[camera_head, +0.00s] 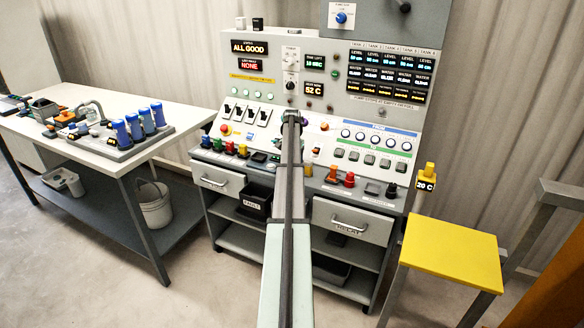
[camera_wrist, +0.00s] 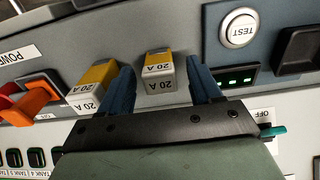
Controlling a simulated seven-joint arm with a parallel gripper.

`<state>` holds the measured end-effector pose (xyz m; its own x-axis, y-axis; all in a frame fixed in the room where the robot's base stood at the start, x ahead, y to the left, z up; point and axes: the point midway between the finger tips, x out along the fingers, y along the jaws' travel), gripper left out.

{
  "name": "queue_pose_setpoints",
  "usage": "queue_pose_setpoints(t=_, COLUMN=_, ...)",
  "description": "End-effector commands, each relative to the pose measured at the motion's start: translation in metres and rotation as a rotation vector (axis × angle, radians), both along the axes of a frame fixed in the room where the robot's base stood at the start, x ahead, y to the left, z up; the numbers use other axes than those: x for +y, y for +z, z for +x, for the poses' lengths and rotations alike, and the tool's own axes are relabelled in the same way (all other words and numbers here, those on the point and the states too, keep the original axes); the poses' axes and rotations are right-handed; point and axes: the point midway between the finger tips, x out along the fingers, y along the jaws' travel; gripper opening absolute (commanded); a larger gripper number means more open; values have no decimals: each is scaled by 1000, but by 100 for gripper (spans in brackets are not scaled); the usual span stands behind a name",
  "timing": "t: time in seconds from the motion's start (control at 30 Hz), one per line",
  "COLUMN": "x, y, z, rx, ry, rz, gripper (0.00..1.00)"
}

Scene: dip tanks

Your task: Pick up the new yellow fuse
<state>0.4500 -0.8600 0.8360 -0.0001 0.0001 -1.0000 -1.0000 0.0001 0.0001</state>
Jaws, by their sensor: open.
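Two yellow fuses with grey ends marked 20 A show in the wrist view. One fuse (camera_wrist: 158,70) stands between my fingers. The other fuse (camera_wrist: 93,82) stands just left of my left-hand finger. I cannot tell which one is new. My gripper (camera_wrist: 161,78) is open, its blue fingers on either side of the middle fuse, with a small gap at each side.
The wrist view shows a round TEST button (camera_wrist: 239,28) and a green-lit indicator (camera_wrist: 238,78) right of the fuses, and an orange lever (camera_wrist: 38,98) at left. In the head view, a yellow-topped stool (camera_head: 452,255) stands at right and a white table (camera_head: 90,110) at left.

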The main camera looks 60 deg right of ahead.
Motion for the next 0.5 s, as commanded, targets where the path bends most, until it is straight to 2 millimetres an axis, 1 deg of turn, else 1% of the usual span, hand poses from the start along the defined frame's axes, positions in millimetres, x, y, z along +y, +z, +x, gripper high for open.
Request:
queue_pose_setpoints(t=0.07, x=0, y=0, z=0, rx=0, ry=0, rz=0, gripper=64)
queue_pose_setpoints(t=0.5, x=0, y=0, z=0, rx=0, ry=0, rz=0, gripper=22)
